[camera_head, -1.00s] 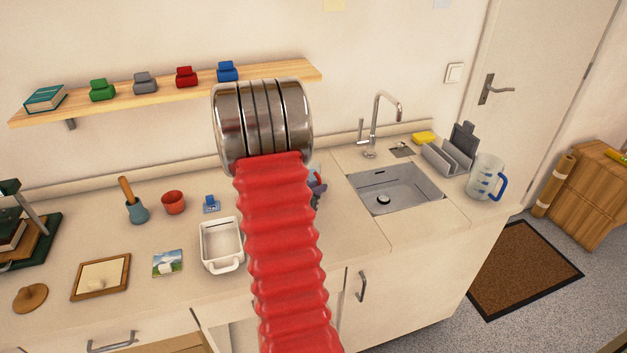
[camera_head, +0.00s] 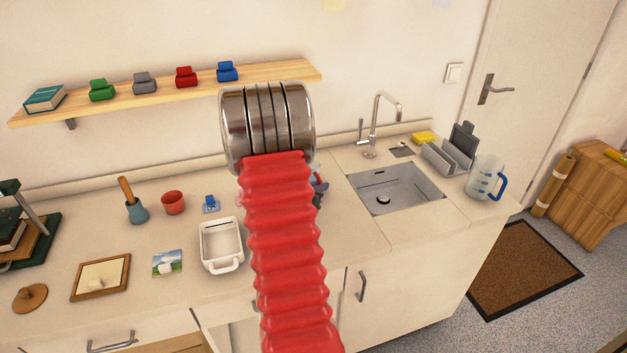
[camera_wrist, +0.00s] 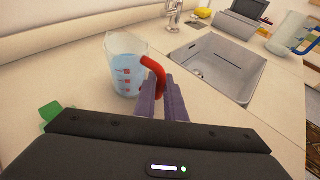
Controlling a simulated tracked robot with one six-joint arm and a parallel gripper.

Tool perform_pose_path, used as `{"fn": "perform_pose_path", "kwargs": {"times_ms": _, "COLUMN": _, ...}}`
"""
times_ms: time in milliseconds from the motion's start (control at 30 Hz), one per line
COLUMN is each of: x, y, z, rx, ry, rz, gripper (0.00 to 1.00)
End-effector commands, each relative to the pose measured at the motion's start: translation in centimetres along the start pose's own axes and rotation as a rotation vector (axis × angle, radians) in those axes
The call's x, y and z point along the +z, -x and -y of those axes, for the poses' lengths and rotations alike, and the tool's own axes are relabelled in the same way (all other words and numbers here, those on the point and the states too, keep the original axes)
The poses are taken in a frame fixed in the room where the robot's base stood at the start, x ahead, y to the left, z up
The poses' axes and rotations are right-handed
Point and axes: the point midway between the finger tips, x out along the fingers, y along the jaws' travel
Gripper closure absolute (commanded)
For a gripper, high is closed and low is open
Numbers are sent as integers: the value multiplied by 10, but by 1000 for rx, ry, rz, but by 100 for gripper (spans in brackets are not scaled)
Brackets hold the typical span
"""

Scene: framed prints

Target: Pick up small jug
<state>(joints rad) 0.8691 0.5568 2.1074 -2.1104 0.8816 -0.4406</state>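The small jug (camera_wrist: 124,68) is clear, with bluish contents, red marks and a red handle (camera_wrist: 154,75). It stands upright on the counter in the wrist view, left of the sink. My gripper (camera_wrist: 164,85) has two purple fingers close together, with their tips at the handle. Whether they grip the handle or only sit beside it I cannot tell. In the head view my red arm and its metal wrist hide nearly all of the jug, and only a bit of the gripper (camera_head: 319,188) shows.
The sink (camera_head: 397,189) with its tap (camera_head: 375,125) lies to the right. A larger jug with a blue handle (camera_head: 484,178) stands beyond it. A white dish (camera_head: 221,245) sits left of my arm. A shelf (camera_head: 170,92) hangs above. A green object (camera_wrist: 52,113) is near the gripper.

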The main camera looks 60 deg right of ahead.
Motion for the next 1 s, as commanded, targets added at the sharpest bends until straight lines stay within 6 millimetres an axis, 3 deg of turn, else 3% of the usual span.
{"fn": "perform_pose_path", "kwargs": {"times_ms": 667, "x": 1, "y": 1, "z": 0, "rx": 1, "ry": 0, "rz": 1, "gripper": 100}}
{"fn": "perform_pose_path", "kwargs": {"times_ms": 1000, "x": 11, "y": 4, "z": 0, "rx": 0, "ry": -2, "rz": 1, "gripper": 100}}
